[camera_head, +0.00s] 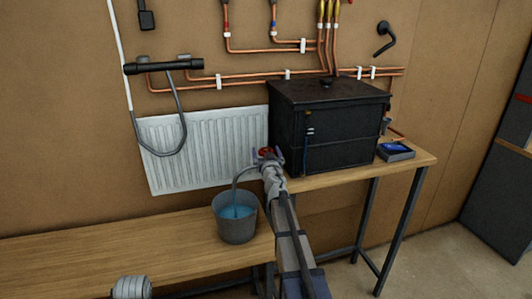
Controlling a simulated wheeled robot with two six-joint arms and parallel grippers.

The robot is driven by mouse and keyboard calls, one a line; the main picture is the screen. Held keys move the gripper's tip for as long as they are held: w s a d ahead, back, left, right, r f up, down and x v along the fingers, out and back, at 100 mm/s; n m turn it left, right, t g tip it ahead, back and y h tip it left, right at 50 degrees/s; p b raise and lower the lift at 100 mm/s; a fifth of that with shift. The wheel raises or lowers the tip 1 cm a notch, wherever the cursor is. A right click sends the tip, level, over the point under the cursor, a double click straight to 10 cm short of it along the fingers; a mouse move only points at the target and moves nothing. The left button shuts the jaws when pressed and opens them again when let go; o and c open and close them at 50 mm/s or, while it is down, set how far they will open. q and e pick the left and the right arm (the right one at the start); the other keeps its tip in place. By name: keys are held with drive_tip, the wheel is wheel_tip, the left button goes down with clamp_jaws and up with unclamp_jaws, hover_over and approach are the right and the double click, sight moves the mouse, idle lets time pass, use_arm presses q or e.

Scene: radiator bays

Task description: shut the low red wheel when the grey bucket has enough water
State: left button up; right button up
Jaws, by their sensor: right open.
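The low red wheel (265,152) sits at the lower left front of the black tank, just above the bench edge. My right gripper (268,158) is open at the red wheel, with its fingers close around or beside it; whether they touch it cannot be told. The grey bucket (236,226) stands upright on the lower wooden bench, left of my right arm. Blue water (237,212) shows inside it, below the rim. A thin curved spout or stream runs from near the wheel down into the bucket. My left gripper's fingers do not show.
The black tank (345,130) stands on the higher wooden bench (415,160), with a small dark tray (395,152) at its right. A white radiator (200,150) and copper pipes are on the wall behind.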

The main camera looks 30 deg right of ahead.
drive_tip(key=c, duration=1.3)
